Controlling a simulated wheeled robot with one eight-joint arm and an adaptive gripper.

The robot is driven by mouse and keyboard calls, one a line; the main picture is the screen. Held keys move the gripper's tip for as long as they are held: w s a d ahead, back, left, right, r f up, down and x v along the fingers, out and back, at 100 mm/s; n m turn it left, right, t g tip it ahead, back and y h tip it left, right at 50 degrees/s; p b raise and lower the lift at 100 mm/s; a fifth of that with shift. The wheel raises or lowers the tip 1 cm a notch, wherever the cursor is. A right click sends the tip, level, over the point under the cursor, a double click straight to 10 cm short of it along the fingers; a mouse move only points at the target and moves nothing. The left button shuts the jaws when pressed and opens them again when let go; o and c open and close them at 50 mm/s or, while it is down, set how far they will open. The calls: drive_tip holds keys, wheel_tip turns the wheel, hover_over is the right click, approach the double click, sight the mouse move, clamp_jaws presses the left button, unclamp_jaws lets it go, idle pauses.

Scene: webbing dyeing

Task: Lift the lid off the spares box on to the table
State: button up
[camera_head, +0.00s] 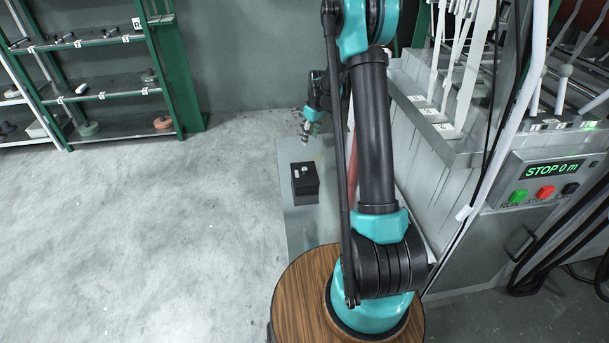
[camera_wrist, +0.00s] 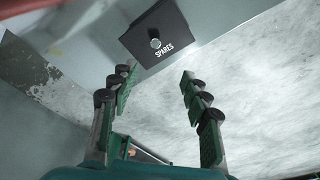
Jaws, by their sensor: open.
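The black spares box (camera_head: 305,189) stands on the grey table (camera_head: 297,232), with its lid on and a small round knob on top. In the wrist view the box lid (camera_wrist: 145,38) shows the knob and the word SPARES, beyond my fingertips. My gripper (camera_head: 309,128) is above and behind the box in the head view, apart from it. In the wrist view my gripper (camera_wrist: 158,75) has its two green fingers spread wide with nothing between them.
The dyeing machine (camera_head: 545,180) with its control panel stands to the right of the table. A green-framed shelf (camera_head: 95,95) stands at the back left. Bare table lies in front of the box, and the floor to the left is clear.

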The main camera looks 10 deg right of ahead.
drive_tip(key=w+f, duration=0.2)
approach(305, 168)
drive_tip(key=shift+n, duration=0.3)
drive_tip(key=f, duration=0.6)
drive_tip(key=w+a+f, duration=0.1)
drive_tip(key=f, duration=0.2)
drive_tip(key=shift+r, duration=0.1)
clamp_jaws()
